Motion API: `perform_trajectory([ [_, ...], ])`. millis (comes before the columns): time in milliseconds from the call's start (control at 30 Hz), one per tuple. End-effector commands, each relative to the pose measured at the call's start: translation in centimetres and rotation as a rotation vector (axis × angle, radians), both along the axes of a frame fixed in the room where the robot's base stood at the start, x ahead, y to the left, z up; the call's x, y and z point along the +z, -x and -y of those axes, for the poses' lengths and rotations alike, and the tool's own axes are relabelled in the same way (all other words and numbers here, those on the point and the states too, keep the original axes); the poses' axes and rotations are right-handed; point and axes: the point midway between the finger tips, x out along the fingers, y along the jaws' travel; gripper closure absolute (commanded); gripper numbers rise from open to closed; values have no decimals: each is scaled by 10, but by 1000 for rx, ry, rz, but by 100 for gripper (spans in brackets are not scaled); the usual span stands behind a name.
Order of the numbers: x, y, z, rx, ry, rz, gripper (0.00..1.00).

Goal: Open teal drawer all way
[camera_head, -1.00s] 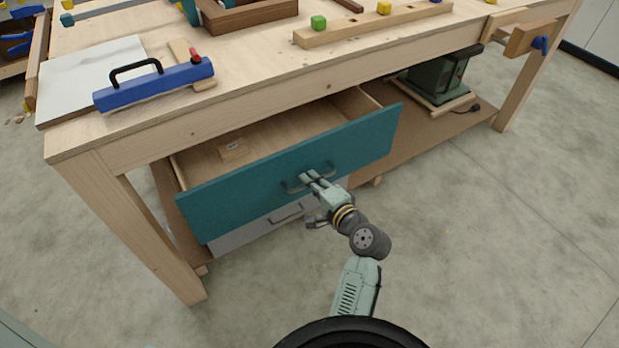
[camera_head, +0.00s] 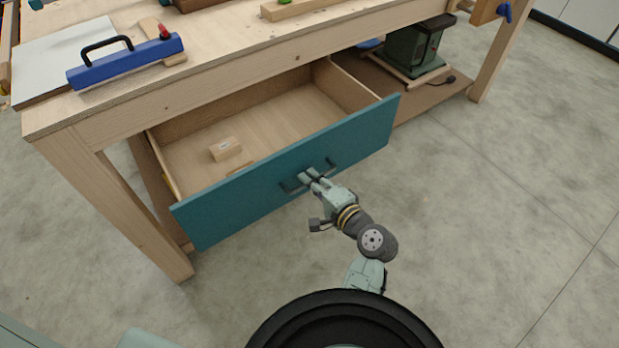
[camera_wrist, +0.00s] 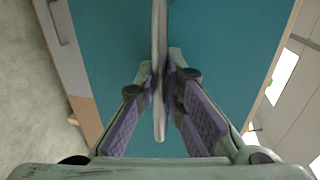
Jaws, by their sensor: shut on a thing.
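The teal drawer (camera_head: 245,194) is pulled well out from under the workbench, with much of its wooden inside showing in the head view. Its dark bar handle (camera_head: 331,163) is on the middle of the front. My gripper (camera_head: 312,178) is at the handle, with its fingers shut on the bar. In the wrist view, the handle (camera_wrist: 159,60) runs between the two purple-padded fingers (camera_wrist: 160,85), with the teal front (camera_wrist: 110,40) behind. The drawer's back end is partly hidden under the bench top.
Small wooden blocks (camera_head: 225,148) lie in the drawer. The workbench (camera_head: 190,90) bears a blue tool with a black handle (camera_head: 125,62). A green machine (camera_head: 418,45) stands on the lower shelf at right. The floor (camera_head: 490,200) to the right is clear.

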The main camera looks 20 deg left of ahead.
Motion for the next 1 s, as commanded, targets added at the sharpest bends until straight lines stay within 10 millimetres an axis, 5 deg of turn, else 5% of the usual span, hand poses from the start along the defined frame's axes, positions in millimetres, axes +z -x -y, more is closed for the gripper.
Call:
perform_trajectory([
  [167, 0, 0, 0, 1, 0, 0, 100],
  [200, 0, 0, 0, 1, 0, 0, 91],
  [500, 0, 0, 0, 0, 0, 0, 71],
  [833, 2, 0, 0, 0, 0, 1, 70],
  [1000, 24, -1, 0, 0, 1, 6, 70],
])
